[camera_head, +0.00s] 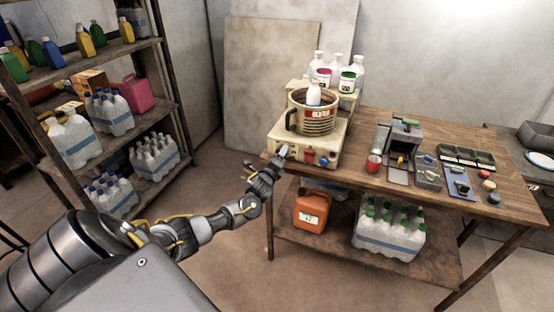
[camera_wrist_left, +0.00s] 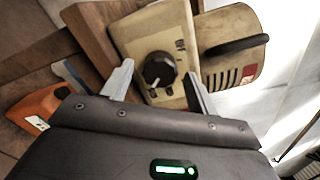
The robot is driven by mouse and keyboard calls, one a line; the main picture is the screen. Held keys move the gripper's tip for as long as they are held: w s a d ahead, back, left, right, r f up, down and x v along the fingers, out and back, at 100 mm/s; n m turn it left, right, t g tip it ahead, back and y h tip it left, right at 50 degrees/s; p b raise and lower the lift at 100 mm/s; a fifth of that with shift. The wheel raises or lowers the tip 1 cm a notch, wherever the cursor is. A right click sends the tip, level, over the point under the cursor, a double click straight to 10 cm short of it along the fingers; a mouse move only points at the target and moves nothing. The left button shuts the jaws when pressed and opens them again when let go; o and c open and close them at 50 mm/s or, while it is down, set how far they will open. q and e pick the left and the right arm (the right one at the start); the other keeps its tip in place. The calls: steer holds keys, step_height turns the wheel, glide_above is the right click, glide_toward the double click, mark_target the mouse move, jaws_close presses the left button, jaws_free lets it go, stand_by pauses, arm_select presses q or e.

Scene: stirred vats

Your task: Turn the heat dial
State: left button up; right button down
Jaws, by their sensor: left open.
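The heat dial (camera_wrist_left: 158,69) is a round black knob with a white mark, on the cream front panel of a heater (camera_head: 335,140) at the table's left corner. In the wrist view it sits between the two pale fingers of my left gripper (camera_wrist_left: 158,76), with gaps at both sides. The fingers are open and empty. In the head view my left gripper (camera_head: 276,160) is just in front of the panel's left end, and I cannot make out the dial there. My right gripper is not in view.
A ribbed pot (camera_head: 318,122) with a dark handle stands on the heater, with a white bottle in it. Small red and blue parts (camera_head: 323,161) show on the panel. A red cup (camera_head: 374,164) stands to the right. An orange canister (camera_head: 313,210) is on the lower shelf.

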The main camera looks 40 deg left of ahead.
arm_select(q)
steer(key=v, duration=1)
steer(key=shift+s+b, duration=0.3)
steer(key=shift+b, duration=0.05)
steer(key=shift+d, duration=0.15)
